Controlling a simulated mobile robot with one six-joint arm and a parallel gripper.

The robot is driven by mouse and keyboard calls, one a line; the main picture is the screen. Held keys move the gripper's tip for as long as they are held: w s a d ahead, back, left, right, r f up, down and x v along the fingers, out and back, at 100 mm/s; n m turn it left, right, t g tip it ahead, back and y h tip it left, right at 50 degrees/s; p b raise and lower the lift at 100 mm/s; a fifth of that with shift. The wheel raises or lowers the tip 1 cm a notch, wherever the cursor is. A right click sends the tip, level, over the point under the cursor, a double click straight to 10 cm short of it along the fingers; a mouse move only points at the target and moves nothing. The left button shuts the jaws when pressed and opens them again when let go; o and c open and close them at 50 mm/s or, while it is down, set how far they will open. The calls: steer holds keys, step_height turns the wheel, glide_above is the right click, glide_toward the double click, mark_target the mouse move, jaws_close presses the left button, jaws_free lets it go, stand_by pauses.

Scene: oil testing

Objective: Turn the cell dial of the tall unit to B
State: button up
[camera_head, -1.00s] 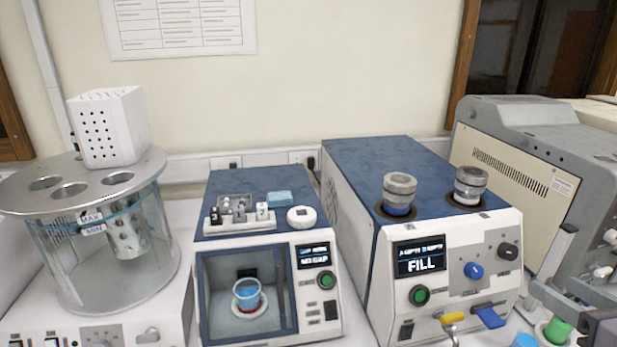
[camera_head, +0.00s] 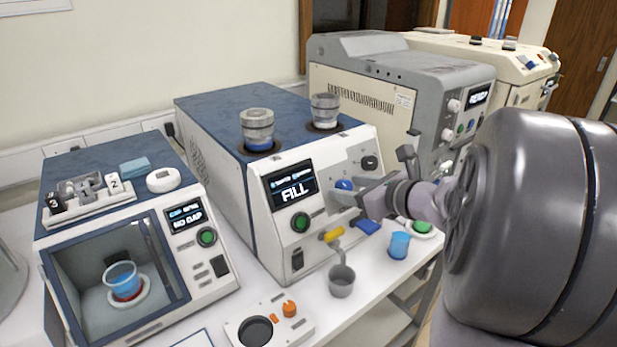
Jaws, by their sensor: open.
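The tall unit (camera_head: 214,103) has a blue top, a white front and a screen (camera_head: 289,190) reading "FILL". Its small blue dial (camera_head: 344,184) is on the front panel, right of the screen, and partly covered by my gripper. I take it to be the cell dial; its lettering is too small to read. A black knob (camera_head: 369,162) is above and right of it. My gripper (camera_head: 346,198) comes in from the right, its open fingers at or just in front of the blue dial. I cannot tell whether they touch it.
Below the dials are a yellow lever (camera_head: 333,234), a blue lever (camera_head: 367,227) and a grey cup (camera_head: 341,282). A blue cup (camera_head: 399,245) stands to the right. A shorter unit (camera_head: 190,262) with a glass-fronted chamber is on the left. A grey machine (camera_head: 398,77) stands behind my arm.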

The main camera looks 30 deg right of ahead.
jaws_close()
stand_by(0.4)
steer(key=m+p, duration=0.2)
steer(key=m, duration=0.2)
steer(key=shift+r, duration=0.15)
steer(key=m+p, duration=0.3)
steer(key=m, duration=0.1)
steer(key=shift+m+g, duration=0.3)
steer(key=shift+m, duration=0.1)
steer(key=m+p, duration=0.3)
steer(key=m, duration=0.1)
steer(key=shift+m+p, duration=1.1)
steer(key=shift+m, duration=0.4)
